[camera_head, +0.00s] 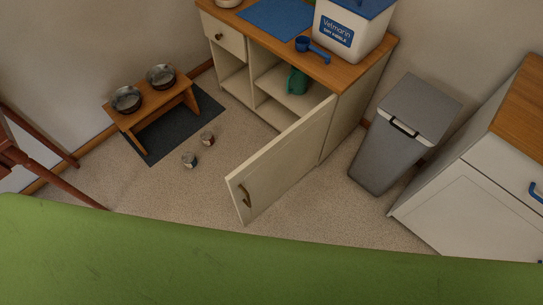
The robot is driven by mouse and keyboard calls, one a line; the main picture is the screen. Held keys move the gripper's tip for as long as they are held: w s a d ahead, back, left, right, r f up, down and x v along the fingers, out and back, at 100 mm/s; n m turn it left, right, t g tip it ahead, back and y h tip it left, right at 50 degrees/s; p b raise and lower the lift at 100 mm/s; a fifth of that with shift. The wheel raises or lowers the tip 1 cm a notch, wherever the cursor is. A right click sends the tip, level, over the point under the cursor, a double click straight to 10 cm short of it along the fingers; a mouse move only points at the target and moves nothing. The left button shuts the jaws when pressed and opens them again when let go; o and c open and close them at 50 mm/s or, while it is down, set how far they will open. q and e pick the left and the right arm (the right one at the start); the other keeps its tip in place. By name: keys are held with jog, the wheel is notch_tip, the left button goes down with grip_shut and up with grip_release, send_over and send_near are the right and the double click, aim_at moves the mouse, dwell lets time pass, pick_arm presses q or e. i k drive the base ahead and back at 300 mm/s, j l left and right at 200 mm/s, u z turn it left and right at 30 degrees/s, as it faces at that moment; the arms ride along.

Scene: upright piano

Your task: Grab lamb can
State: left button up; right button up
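Neither of my grippers shows in the head view.
A cream cabinet (367,85) has its door (283,160) swung open over the floor. A wooden stand (154,105) with two metal bowls is at left on a dark mat (205,110). A grey bin (390,150) stands right. A green surface (230,265) fills the foreground.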

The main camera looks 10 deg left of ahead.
aim_at(206, 137)
jog(key=j+z, duration=0.15)
jog(key=j, duration=1.5)
